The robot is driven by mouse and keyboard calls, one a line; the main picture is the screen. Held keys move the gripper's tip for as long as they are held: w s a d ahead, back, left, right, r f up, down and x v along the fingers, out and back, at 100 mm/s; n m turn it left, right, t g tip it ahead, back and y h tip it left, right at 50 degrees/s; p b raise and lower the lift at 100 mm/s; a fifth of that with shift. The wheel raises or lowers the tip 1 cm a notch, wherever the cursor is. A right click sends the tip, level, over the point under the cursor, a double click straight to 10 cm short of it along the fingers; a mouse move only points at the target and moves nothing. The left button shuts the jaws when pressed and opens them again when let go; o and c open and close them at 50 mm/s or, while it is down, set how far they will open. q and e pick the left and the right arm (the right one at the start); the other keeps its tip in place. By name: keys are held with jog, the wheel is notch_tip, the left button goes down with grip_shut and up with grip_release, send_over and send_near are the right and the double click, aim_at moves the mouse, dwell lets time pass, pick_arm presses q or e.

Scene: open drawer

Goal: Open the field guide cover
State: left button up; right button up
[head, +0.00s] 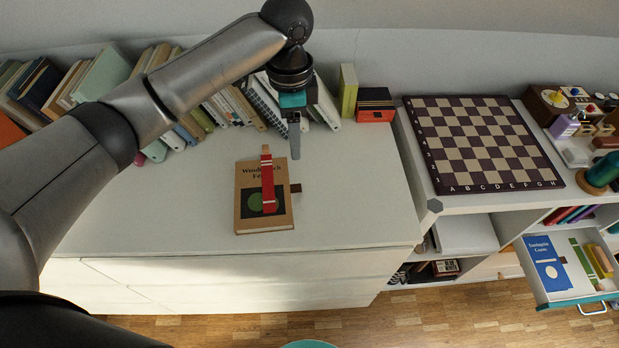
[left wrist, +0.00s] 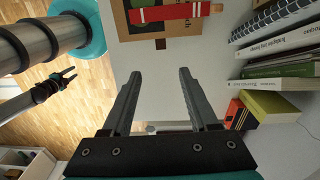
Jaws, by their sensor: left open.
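The field guide (head: 244,214), a brown book with a green circle on its closed cover, lies flat on the white cabinet top. A red item (head: 267,182) with a tan end lies lengthwise on the cover, and a small dark tab (head: 295,188) sticks out at the book's right edge. In the left wrist view the book (left wrist: 182,28) shows in part at the top. My left gripper (head: 295,157) is open and empty, behind and right of the book; its two fingers (left wrist: 158,72) are apart. My right gripper (left wrist: 72,75) shows small over the floor, its fingers apart.
A row of leaning books (head: 180,130) stands along the wall behind. A green book (head: 348,92) and a black and red stack (head: 375,105) are at the back right. A chessboard (head: 480,145) and an open drawer (head: 566,290) are further right. The cabinet top (head: 360,200) is clear right of the field guide.

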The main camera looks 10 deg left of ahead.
aim_at(297, 188)
pick_arm(q)
notch_tip(297, 188, down, 15)
jog(key=b, duration=0.4)
jog(key=shift+a, duration=0.1)
jog(key=shift+c, duration=0.2)
grip_shut()
dwell(1.2)
